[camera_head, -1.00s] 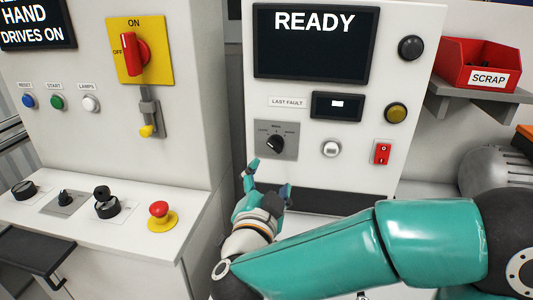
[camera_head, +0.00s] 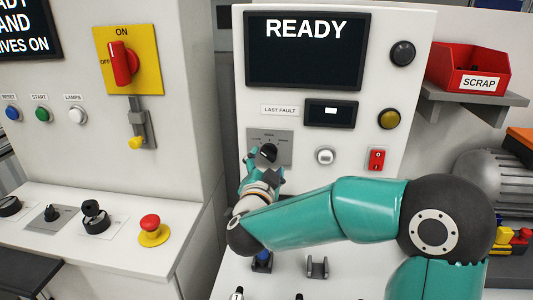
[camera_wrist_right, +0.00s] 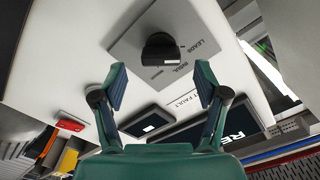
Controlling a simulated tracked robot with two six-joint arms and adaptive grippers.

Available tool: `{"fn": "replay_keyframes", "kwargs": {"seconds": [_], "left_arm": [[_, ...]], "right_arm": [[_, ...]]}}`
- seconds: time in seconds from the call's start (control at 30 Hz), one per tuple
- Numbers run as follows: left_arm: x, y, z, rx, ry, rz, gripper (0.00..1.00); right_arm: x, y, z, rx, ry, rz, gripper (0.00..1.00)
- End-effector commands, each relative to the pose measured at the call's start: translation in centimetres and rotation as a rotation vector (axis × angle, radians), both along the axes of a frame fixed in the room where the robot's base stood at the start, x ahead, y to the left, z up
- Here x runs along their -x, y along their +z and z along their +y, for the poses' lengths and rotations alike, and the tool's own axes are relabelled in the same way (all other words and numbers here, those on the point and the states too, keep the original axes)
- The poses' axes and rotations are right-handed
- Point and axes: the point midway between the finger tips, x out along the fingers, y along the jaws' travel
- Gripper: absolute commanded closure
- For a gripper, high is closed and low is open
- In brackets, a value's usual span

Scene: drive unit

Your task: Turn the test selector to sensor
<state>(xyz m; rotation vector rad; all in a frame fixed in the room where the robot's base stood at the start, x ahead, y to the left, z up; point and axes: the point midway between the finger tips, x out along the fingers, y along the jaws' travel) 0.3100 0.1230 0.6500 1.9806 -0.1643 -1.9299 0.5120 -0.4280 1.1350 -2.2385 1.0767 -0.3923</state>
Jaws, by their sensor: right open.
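The test selector is a black rotary knob (camera_head: 268,152) on a grey plate (camera_head: 284,136) low on the white cabinet front. My right gripper (camera_head: 264,164) is in front of it and hides part of the plate and knob. In the right wrist view the knob (camera_wrist_right: 160,47) appears beyond the open fingers (camera_wrist_right: 161,82), centred between them, with nothing held. The plate (camera_wrist_right: 185,20) appears upside down there, with the words LEADS and INSUL readable. The knob's pointer direction is not clear. My left gripper is out of view.
Above are a READY screen (camera_head: 303,50) and a small fault display (camera_head: 331,112). A white button (camera_head: 325,156) and a red switch (camera_head: 376,160) sit right of the selector. A red emergency stop (camera_head: 150,223) stands on the left console. Small holders (camera_head: 317,266) stand below my arm.

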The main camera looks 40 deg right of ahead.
Motion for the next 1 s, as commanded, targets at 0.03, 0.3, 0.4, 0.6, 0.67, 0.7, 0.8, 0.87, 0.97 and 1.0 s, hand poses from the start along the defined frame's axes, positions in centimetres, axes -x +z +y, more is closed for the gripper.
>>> {"fn": "replay_keyframes", "kwargs": {"seconds": [0.03,0.3,0.4,0.6,0.67,0.7,0.8,0.87,0.97,1.0], "left_arm": [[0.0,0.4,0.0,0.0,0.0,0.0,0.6],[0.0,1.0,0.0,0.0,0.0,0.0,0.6],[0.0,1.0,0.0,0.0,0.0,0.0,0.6],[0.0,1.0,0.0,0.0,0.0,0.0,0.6],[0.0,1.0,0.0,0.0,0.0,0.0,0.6],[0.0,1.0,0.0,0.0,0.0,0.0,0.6],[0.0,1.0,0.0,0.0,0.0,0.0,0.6],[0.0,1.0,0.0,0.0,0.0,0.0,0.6],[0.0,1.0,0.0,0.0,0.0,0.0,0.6],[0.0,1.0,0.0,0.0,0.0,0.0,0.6]], "right_arm": [[-0.6,0.1,-0.9,0.0,-0.004,0.001,0.27],[-2.5,0.0,-3.2,0.0,-0.002,0.002,0.27],[-2.7,0.0,-3.5,-0.001,-0.001,0.0,0.27],[-2.7,0.0,-3.5,0.0,0.0,0.0,0.27],[-2.7,0.0,-3.5,-0.001,-0.001,0.0,0.27],[-2.7,0.0,-3.5,-0.001,-0.001,0.0,0.34],[-2.7,0.0,-3.5,-0.001,-0.001,0.0,0.5],[-2.7,0.0,-3.5,-0.001,-0.001,0.0,0.6],[-2.7,0.0,-3.5,-0.001,-0.002,0.001,0.77],[-2.7,-0.1,-3.5,-0.001,-0.002,0.001,0.84]]}}
